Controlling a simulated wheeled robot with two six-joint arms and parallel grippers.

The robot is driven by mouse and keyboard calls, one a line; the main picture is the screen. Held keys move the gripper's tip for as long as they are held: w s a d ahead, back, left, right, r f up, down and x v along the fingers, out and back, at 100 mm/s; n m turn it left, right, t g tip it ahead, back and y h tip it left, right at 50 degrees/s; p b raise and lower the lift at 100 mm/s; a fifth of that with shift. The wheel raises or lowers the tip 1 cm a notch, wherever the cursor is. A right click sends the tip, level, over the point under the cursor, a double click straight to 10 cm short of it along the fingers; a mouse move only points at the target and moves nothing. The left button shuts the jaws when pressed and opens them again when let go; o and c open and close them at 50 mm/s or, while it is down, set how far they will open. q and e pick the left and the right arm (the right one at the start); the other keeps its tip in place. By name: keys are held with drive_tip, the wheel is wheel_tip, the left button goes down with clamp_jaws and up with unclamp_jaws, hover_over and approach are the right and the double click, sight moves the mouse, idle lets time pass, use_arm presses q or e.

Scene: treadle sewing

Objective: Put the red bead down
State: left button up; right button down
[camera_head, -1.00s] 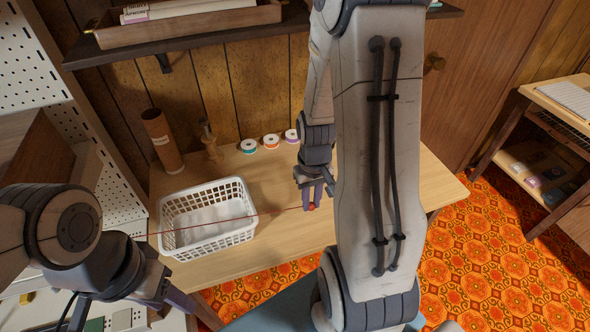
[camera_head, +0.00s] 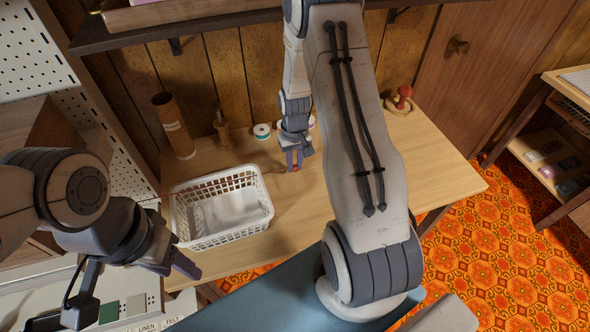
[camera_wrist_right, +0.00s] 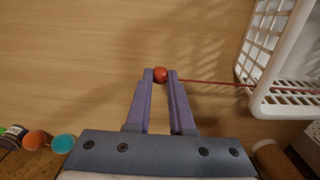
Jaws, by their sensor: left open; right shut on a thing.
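The red bead (camera_wrist_right: 160,74) is between the fingertips of my right gripper (camera_wrist_right: 161,78), which is shut on it. In the head view the bead (camera_head: 295,168) shows as a small red spot at the tips of my right gripper (camera_head: 293,163), over the table right of the white basket. A thin red thread (camera_wrist_right: 215,82) runs from beside the gripper's right finger into the basket. I cannot tell how high the bead is above the wood. My left gripper (camera_head: 178,262) is open, in front of the basket.
The white basket (camera_head: 186,241) stands on the wooden table (camera_head: 310,215). Thread spools (camera_head: 262,131), a cardboard tube (camera_head: 173,125) and a red-topped object (camera_head: 403,96) stand along the back. A shelf overhangs the back. Table right of my right arm is clear.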

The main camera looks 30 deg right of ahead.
sight(295, 165)
drive_tip(key=shift+w+f, duration=0.1)
drive_tip(key=shift+f, duration=1.95)
drive_tip(key=shift+f, duration=0.1)
drive_tip(key=shift+f, duration=0.15)
drive_tip(key=c, duration=0.8)
unclamp_jaws()
